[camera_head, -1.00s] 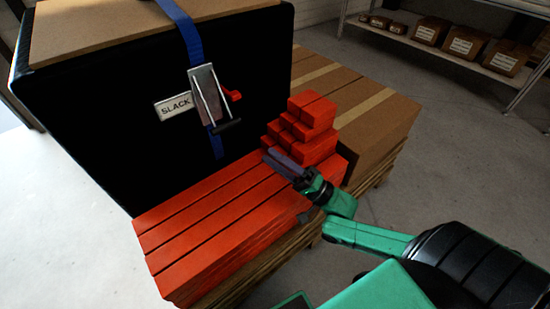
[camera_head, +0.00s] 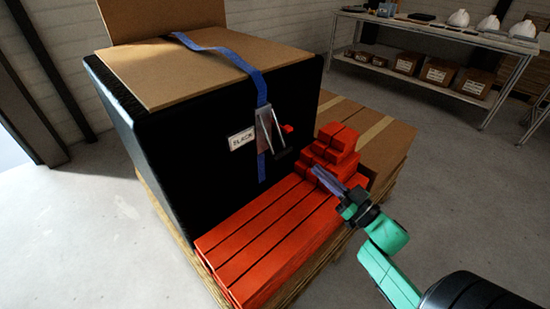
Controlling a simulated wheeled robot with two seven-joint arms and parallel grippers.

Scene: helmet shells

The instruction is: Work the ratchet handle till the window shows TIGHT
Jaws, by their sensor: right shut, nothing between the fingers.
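The ratchet (camera_head: 265,128) is a silver metal buckle with a dark handle bar (camera_head: 280,153), on the front face of a black-wrapped load (camera_head: 190,140). A blue strap (camera_head: 222,49) runs over the load's cardboard top and down through the ratchet. A small red tab (camera_head: 287,128) sits right of it. The white window (camera_head: 241,138) left of the ratchet appears to read SLACK. My right gripper (camera_head: 318,171) is shut and empty, over the red stack, right of and below the ratchet and apart from it. My left gripper is not in view.
Red bars (camera_head: 270,235) lie before the black load on a wooden pallet (camera_head: 218,290), with shorter red blocks (camera_head: 337,138) piled at their far end. Cardboard boxes (camera_head: 385,135) stand behind. A shelf table (camera_head: 430,35) with helmets is at the back right. Floor at right is open.

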